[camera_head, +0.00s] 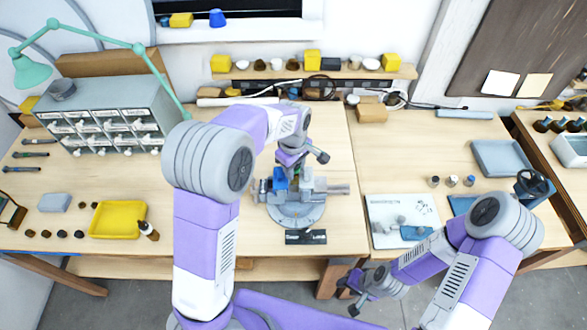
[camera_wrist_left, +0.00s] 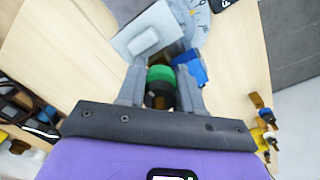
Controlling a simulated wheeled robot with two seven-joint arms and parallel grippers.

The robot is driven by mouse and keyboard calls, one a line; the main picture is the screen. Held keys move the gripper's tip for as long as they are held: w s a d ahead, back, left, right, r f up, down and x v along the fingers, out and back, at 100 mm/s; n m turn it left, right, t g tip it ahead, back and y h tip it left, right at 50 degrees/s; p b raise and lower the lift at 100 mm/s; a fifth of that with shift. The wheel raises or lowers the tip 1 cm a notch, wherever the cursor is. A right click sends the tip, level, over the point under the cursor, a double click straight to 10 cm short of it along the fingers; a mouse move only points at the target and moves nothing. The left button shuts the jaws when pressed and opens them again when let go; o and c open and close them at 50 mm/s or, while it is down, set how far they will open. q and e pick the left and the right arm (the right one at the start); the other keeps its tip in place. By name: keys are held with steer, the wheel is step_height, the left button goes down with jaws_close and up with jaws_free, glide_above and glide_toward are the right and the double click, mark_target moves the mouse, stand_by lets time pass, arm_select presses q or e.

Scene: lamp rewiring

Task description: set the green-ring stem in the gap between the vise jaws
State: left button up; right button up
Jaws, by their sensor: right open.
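The vise (camera_head: 296,212) stands on its round grey base in the middle of the bench, with a blue part (camera_head: 280,180) at its left. My left gripper (camera_head: 292,168) is over the vise, pointing down. In the left wrist view the green-ring stem (camera_wrist_left: 160,75), with a bright green band and dark body, sits between the fingers of my left gripper (camera_wrist_left: 161,85), which flank it closely on both sides. The blue part (camera_wrist_left: 190,68) is just beside the right finger. The gap between the jaws is mostly hidden by the gripper. My right gripper (camera_head: 352,294) is open and empty, low before the bench.
A yellow tray (camera_head: 118,220) and a drawer cabinet (camera_head: 110,115) are at left. A white board with small parts (camera_head: 400,222) and several small cylinders (camera_head: 452,181) are at right. A dark flat piece (camera_head: 306,237) lies in front of the vise. A shelf (camera_head: 330,72) runs behind.

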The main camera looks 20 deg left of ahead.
arm_select(q)
steer(key=o, duration=0.4)
steer(key=shift+s+a+f+g, duration=0.15)
steer(key=shift+s+f, duration=0.2)
steer(key=shift+f, duration=0.2)
steer(key=shift+s+f+g, duration=0.15)
steer(key=shift+s+f, duration=0.2)
steer(key=shift+f, duration=0.2)
arm_select(e)
steer(key=shift+f, duration=0.1)
arm_select(q)
steer(key=shift+o, duration=0.2)
steer(key=r, duration=0.2)
steer(key=w+r, duration=0.1)
steer(key=r, duration=0.1)
steer(key=shift+w+r, duration=0.2)
steer(key=shift+r, duration=0.2)
steer(key=r, duration=0.2)
steer(key=s+r, duration=0.1)
steer(key=r, duration=0.1)
steer(key=shift+r, duration=0.35)
steer(key=shift+w+r, duration=0.1)
steer(key=shift+w, duration=0.1)
arm_select(e)
steer(key=shift+w+f, duration=0.1)
steer(key=shift+w, duration=0.35)
